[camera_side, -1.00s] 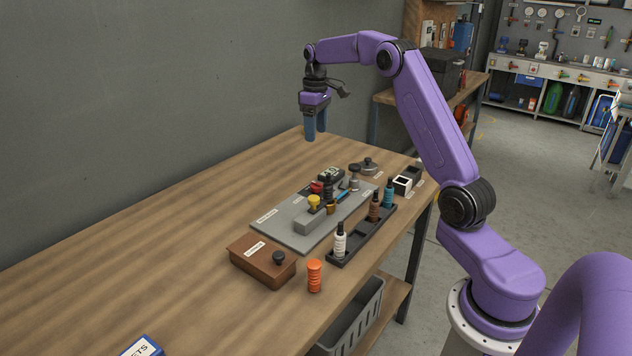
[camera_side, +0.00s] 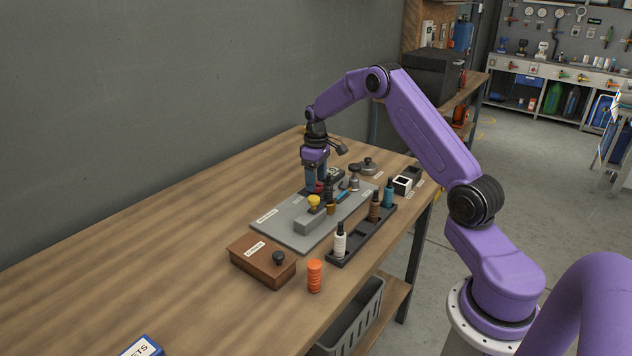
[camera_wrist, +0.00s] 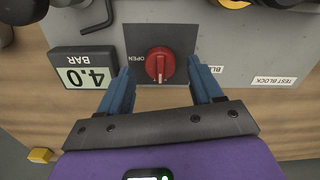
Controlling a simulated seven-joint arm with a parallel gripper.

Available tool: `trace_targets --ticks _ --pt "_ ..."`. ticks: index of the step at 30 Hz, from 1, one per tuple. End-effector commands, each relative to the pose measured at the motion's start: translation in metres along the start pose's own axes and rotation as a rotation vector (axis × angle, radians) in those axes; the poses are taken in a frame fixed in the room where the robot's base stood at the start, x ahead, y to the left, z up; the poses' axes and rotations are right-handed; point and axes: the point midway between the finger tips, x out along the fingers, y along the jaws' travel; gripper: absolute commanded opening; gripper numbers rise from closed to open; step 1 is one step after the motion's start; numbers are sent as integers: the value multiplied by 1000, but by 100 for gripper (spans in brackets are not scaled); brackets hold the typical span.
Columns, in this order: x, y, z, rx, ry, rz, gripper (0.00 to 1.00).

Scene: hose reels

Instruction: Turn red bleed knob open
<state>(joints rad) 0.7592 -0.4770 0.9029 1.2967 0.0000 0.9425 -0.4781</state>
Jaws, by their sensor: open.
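The red bleed knob (camera_wrist: 160,65) sits on a dark square plate (camera_wrist: 184,36) on the grey test block panel. A white line on the knob points along the picture's vertical, and the word OPEN is printed to its left. In the side view the knob (camera_side: 319,186) is a small red spot partly hidden by my gripper. My gripper (camera_wrist: 160,75) is open, with one blue finger on each side of the knob and gaps showing between fingers and knob. In the side view my gripper (camera_side: 316,188) is low over the panel, pointing down.
A gauge reading 4.0 BAR (camera_wrist: 85,77) stands close left of the knob. A yellow-topped fitting (camera_side: 313,201) and dark fittings crowd nearby. A black rack of bottles (camera_side: 360,238) lies along the panel's front.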

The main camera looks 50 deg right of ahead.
Motion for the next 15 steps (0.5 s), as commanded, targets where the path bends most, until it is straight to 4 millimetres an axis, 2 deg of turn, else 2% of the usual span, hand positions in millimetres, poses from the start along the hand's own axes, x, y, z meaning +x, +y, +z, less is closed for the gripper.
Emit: trace_targets --ticks 6,14,15 --pt "13 -1 0 -1 0 0 65" --pt "14 0 0 -1 1 0 65" --pt "14 0 0 -1 1 0 55"
